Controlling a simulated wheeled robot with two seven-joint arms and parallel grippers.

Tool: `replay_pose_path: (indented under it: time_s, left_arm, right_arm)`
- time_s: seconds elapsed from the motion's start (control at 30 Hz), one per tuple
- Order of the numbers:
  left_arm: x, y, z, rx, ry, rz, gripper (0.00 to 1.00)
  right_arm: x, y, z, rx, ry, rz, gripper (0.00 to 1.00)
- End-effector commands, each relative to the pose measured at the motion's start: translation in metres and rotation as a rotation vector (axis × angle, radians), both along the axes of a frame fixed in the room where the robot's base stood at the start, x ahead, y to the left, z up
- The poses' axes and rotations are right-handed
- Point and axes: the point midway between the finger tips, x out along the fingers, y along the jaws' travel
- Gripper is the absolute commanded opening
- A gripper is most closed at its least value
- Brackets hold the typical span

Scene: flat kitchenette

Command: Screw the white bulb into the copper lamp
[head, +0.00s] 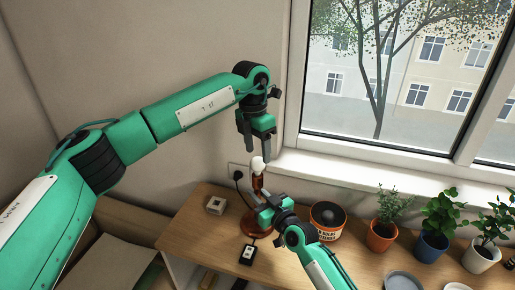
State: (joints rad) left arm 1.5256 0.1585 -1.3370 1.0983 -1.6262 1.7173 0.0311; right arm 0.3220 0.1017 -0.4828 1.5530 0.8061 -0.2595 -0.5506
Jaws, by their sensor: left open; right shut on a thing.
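The white bulb (258,164) sits upright at the top of the copper lamp (257,183). I cannot tell how deep it is in the socket. The lamp stands on the wooden desk, and its round base shows below my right gripper. My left gripper (257,149) points down just above the bulb, open, with its fingertips on either side of the bulb's top. I cannot tell whether they touch it. My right gripper (263,206) is shut on the lamp's stem from the front right and hides part of it.
Several potted plants (382,233) line the desk's right side. A small white box (215,205) is at left. A wall socket (238,174) and window are behind.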

Motion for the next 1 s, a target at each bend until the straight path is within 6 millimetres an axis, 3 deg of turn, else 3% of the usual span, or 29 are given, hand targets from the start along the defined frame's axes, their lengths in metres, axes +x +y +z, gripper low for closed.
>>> replay_pose_path:
  time_s: [1.0]
  left_arm:
    - [-0.0012,-0.0006,-0.0006,0.097,0.065,1.660,0.57]
  right_arm:
    - [0.0000,-0.0004,-0.0009,-0.001,0.002,0.000,0.00]
